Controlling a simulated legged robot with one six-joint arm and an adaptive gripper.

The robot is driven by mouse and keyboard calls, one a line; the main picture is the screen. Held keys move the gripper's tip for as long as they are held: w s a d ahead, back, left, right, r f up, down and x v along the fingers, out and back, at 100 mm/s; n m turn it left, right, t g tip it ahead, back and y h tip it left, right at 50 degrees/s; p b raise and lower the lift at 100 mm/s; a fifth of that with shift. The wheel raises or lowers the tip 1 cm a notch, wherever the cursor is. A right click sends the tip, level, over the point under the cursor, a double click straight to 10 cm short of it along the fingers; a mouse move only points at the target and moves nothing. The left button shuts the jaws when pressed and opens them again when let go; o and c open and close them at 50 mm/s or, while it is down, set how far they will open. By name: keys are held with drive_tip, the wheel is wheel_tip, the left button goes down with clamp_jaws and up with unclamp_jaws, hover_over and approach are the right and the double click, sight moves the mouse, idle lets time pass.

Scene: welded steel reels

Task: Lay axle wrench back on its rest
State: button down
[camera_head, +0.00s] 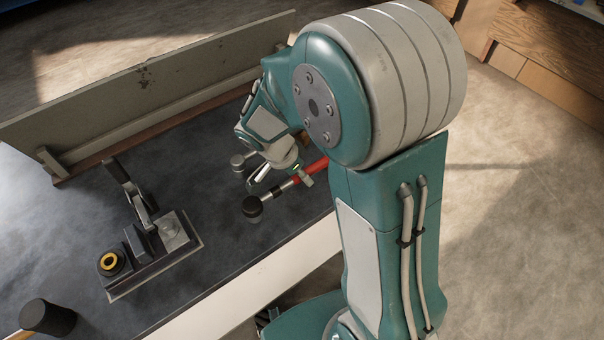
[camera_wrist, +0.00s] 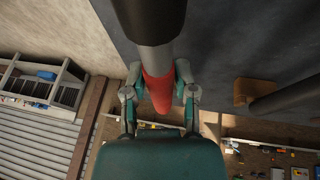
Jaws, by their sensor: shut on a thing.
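The axle wrench has a red handle (camera_wrist: 158,90), a silver shaft (camera_wrist: 156,58) and a wide dark end (camera_wrist: 150,20) in the wrist view. My gripper (camera_wrist: 158,78) is shut on the red handle, a finger on each side. In the head view the wrench's black end (camera_head: 252,209) points to the lower left over the dark bench top, and its red part (camera_head: 311,170) is partly hidden by my arm. I cannot tell whether the wrench touches the bench. I cannot make out the rest for certain.
A toggle clamp fixture (camera_head: 150,258) stands on the dark bench (camera_head: 95,210). A black-headed mallet (camera_head: 48,317) lies at lower left. A long grey board (camera_head: 140,85) runs along the far edge. A grey round-ended part (camera_head: 238,160) lies beyond the wrench.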

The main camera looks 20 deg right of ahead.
drive_tip(key=shift+f, duration=0.85)
idle(0.6)
drive_tip(key=shift+c, duration=1.6)
unclamp_jaws()
drive_tip(key=v, duration=0.8)
drive_tip(key=s+d+r+n+t+y, duration=0.3)
drive_tip(key=s+r+n+t+y, duration=0.2)
drive_tip(key=s+r+n, duration=0.8)
drive_tip(key=shift+s+d+r+n+t, duration=0.2)
drive_tip(key=shift+s+r+n+t, duration=0.15)
drive_tip(key=shift+s+n+t, duration=0.35)
